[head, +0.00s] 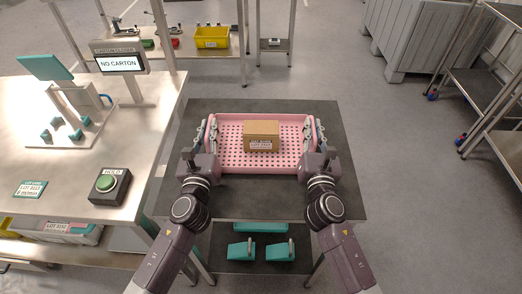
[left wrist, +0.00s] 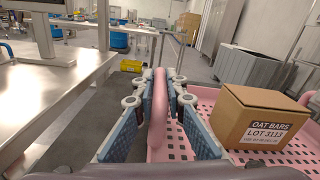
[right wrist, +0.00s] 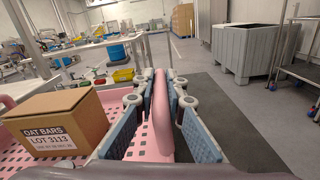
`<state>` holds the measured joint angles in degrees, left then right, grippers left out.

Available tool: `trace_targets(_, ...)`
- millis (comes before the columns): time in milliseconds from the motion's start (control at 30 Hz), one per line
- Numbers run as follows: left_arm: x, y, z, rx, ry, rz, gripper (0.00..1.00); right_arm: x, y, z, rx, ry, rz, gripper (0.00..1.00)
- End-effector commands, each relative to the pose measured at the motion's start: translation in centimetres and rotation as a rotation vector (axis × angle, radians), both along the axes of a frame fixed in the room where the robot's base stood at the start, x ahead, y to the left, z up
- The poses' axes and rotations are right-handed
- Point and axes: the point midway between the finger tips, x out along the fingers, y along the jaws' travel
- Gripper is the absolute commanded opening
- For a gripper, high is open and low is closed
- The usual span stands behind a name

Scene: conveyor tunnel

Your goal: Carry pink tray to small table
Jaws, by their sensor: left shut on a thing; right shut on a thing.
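The pink tray (head: 233,160) is a perforated basket with a raised handle at each end. It is over the dark top of the small table (head: 255,205); I cannot tell whether it touches the top. A brown carton (head: 261,134) labelled "OAT BARS LOT 3113" sits in it, and also shows in the left wrist view (left wrist: 252,112) and the right wrist view (right wrist: 68,118). My left gripper (head: 207,132) is shut on the tray's left handle (left wrist: 158,110). My right gripper (head: 316,133) is shut on its right handle (right wrist: 161,115).
Teal items (head: 262,250) lie below the table top. A yellow bin (head: 211,37) sits on a shelf behind.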

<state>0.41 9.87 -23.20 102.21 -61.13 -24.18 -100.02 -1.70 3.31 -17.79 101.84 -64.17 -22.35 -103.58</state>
Motion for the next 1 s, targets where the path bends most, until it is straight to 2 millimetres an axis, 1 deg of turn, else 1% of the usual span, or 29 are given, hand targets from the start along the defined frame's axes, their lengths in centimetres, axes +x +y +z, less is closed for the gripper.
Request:
trace_targets(33, 0.1, 0.2, -0.4, -0.001, -0.003, 0.006, 0.00, 0.0, 0.0, -0.6, 0.000, 0.000, 0.001, 0.00)
trace_targets(67, 0.1, 0.2, -0.6, -0.001, -0.003, 0.006, 0.00, 0.0, 0.0, -0.8, 0.000, 0.000, 0.001, 0.00)
trace_targets(100, 0.1, 0.2, -0.5, -0.001, -0.002, 0.006, 0.13, 0.0, 0.0, -0.7, 0.000, 0.002, 0.000, 0.13)
trace_targets(233, 0.1, 0.2, -0.4, -0.001, 0.000, 0.004, 0.28, 0.0, 0.0, -0.5, 0.000, 0.001, 0.000, 0.27)
trace_targets(567, -0.2, 0.1, -0.5, 0.000, 0.000, 0.001, 0.29, 0.0, 0.0, -0.5, 0.000, 0.000, 0.000, 0.28)
trace_targets(667, -1.2, 0.1, -0.6, 0.000, 0.002, 0.001, 0.29, 0.0, 0.0, -0.5, 0.000, 0.000, 0.000, 0.28)
trace_targets(767, -2.9, 0.2, -0.6, 0.001, 0.002, 0.001, 0.29, 0.0, 0.0, -0.5, 0.000, 0.000, 0.000, 0.28)
trace_targets(1000, -7.9, 0.4, -0.6, -0.002, 0.004, 0.002, 0.29, 0.0, 0.0, -0.5, 0.000, 0.000, 0.000, 0.28)
